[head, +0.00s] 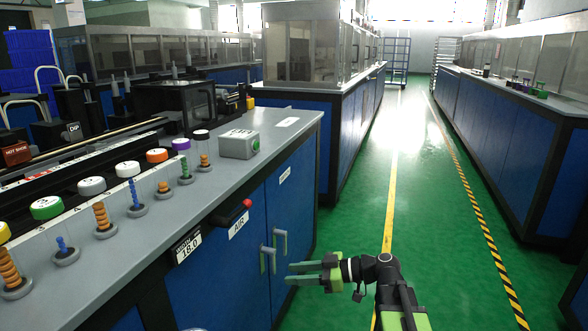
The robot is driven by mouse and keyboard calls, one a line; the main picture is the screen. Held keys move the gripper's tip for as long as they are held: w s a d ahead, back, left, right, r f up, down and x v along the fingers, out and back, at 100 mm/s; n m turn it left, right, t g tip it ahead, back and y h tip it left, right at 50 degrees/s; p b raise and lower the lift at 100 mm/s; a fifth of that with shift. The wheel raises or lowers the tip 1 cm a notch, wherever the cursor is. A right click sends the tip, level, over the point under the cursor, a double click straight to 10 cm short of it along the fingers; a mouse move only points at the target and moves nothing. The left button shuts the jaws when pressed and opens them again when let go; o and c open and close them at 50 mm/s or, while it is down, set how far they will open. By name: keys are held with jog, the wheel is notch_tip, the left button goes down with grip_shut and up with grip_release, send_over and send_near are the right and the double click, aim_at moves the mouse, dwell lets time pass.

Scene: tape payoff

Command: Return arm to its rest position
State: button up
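My gripper (293,273) is at the lower middle of the head view, with its two green and grey fingers pointing left. The fingers are apart, and I see nothing between them. My black and green arm (388,285) comes up from the bottom edge and bends left at a black joint. In the picture the fingertips lie just below the door handles (274,250) of the blue cabinet (235,275). I cannot tell how far the fingers are from the cabinet.
A grey bench top (225,175) at left carries colored-capped spools, pegs with rings and a grey box (239,144). A red button (247,204) sits on its front edge. The green floor (440,270) is clear to the right. More blue benches (500,130) line the aisle.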

jog(key=s+d+f+m+g+h+p, duration=0.2)
jog(key=s+f+m+g+h+p, duration=0.15)
jog(key=s+m+h+p, duration=0.3)
jog(key=s+d+f+m+h, duration=0.1)
jog(key=d+f+m+h, duration=0.1)
jog(key=d+m+h, duration=0.3)
jog(key=s+d+f+m+h, duration=0.1)
jog(key=d+f+m+h, duration=0.25)
jog(key=d, duration=0.45)
notch_tip(320, 180, up, 39)
jog(key=p, duration=3.8)
jog(key=shift+w+a, duration=0.2)
